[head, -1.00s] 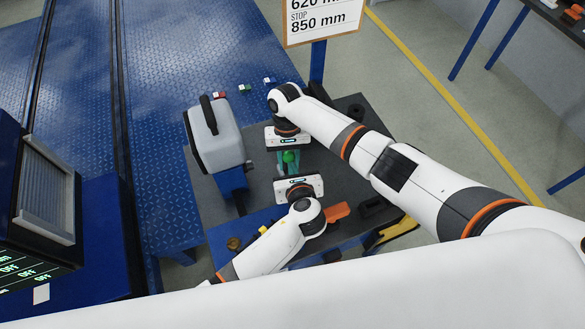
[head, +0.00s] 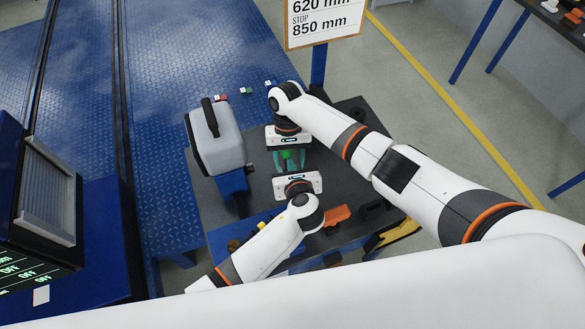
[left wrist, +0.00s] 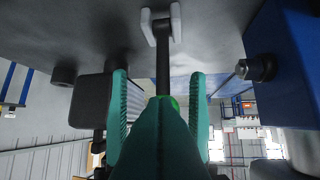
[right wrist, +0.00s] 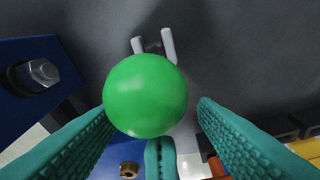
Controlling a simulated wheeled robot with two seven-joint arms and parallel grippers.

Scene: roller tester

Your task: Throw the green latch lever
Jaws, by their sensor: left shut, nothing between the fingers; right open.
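The green ball knob (head: 288,154) of the latch lever sits between my two grippers in the head view. In the right wrist view the knob (right wrist: 145,95) is large, between the spread teal fingers of my open right gripper (right wrist: 155,108). My left gripper (left wrist: 165,108) is shut and empty, its fingertips close against or just in front of the knob, hiding most of it in the left wrist view. Contact is not clear. The lever's dark rod (left wrist: 162,70) runs to a pale forked bracket (left wrist: 161,22). The right gripper's fingers flank my left one in the left wrist view.
A grey case on a blue stand (head: 217,140) is left of the grippers. An orange part (head: 336,215) lies right of my left wrist on the dark tabletop (head: 352,108). A blue block with a bolt (right wrist: 38,75) is close by on the left in the right wrist view.

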